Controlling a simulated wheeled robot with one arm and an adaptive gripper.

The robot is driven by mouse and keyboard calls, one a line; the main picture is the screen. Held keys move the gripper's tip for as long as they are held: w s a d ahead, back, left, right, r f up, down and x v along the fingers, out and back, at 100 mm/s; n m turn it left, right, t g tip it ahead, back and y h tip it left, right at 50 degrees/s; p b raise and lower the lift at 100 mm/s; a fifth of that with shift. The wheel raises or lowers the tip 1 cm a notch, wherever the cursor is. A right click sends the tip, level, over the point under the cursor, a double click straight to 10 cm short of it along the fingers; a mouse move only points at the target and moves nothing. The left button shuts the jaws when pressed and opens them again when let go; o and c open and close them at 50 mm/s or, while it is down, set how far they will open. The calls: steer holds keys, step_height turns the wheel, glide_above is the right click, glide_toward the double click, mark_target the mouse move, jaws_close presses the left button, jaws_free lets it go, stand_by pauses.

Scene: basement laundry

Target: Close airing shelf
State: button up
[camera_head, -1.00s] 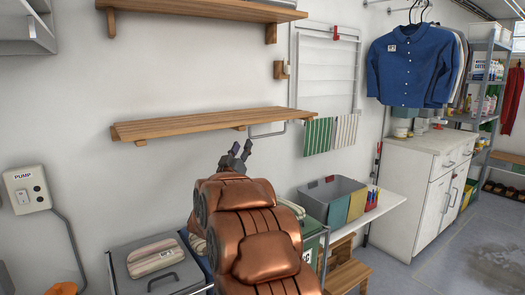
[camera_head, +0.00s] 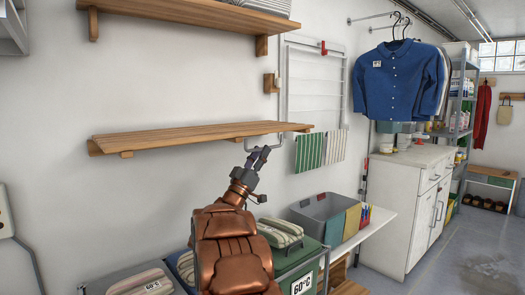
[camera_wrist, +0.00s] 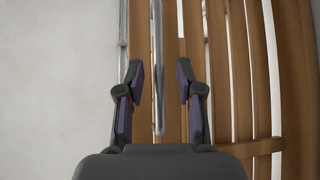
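The airing shelf (camera_head: 175,138), a slatted wooden board, sticks out level from the wall in the head view. A grey metal stay (camera_head: 282,141) shows under its right part. My gripper (camera_head: 258,155) is just below the shelf's right part, beside the stay. In the wrist view the slats (camera_wrist: 218,60) fill the middle and right. My gripper (camera_wrist: 159,74) is open there, and a grey metal bar (camera_wrist: 157,45) runs between its fingers. I see no finger touching the bar. The lower end of the bar is near the gripper's palm.
A fixed-looking upper shelf (camera_head: 190,14) is above. A white wall rack (camera_head: 315,85) and striped cloths (camera_head: 320,150) are to the right. A grey bin (camera_head: 318,214) and lidded boxes (camera_head: 300,258) stand below. A blue shirt (camera_head: 398,82) hangs farther right.

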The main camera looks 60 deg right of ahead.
steer(key=shift+x, duration=1.1)
jaws_close()
